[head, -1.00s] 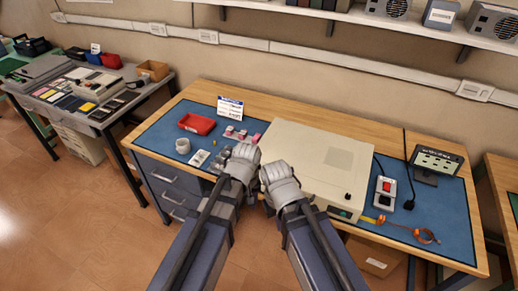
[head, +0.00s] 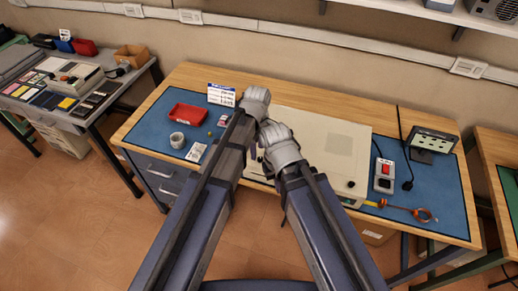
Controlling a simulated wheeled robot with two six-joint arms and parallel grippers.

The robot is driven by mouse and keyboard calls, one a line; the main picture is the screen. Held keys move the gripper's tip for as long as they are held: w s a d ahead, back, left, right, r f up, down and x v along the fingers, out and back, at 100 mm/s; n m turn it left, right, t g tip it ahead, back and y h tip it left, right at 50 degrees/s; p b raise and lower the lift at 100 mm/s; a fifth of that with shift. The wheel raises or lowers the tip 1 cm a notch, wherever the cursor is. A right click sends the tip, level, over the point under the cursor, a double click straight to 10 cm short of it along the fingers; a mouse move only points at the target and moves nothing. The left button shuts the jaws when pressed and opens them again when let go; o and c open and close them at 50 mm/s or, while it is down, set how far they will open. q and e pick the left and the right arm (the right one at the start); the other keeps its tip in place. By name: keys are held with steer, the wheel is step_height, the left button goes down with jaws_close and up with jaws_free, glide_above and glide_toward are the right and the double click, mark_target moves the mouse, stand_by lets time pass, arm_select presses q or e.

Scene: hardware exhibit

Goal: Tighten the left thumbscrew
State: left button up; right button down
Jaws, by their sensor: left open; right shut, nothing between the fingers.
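The beige computer case (head: 345,125) lies flat on the blue mat of the workbench. A small dark round knob (head: 351,184) shows near its front right corner. I cannot make out the left thumbscrew; my grippers and arms cover the left side of the case. My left gripper (head: 257,98) is over the rear left part of the case and is open, though its fingertips are hard to see. My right gripper (head: 277,136) is lower and just to the right, over the case's left part. It is shut and empty.

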mark_target(260, 158)
arm_select(q)
steer(key=shift+w+d+r+n, duration=0.3)
steer(key=shift+w+r+n, duration=0.1)
steer(key=shift+w, duration=0.25)
steer(key=shift+w+d+n, duration=0.1)
steer(key=shift+w+n, duration=0.2)
steer(key=shift+w, duration=0.2)
steer(key=shift+s+f, duration=0.1)
steer(key=shift+s, duration=0.05)
arm_select(e)
steer(key=shift+w+a+r, duration=0.15)
steer(key=shift+w+r, duration=0.15)
steer(key=shift+w, duration=0.05)
arm_select(q)
steer(key=shift+f, duration=0.15)
steer(key=shift+f+b, duration=0.7)
steer(key=shift+b, duration=0.05)
step_height(260, 158, down, 6)
steer(key=b, duration=0.6)
arm_select(e)
step_height(260, 158, down, 8)
steer(key=shift+r, duration=0.15)
arm_select(q)
jaws_close()
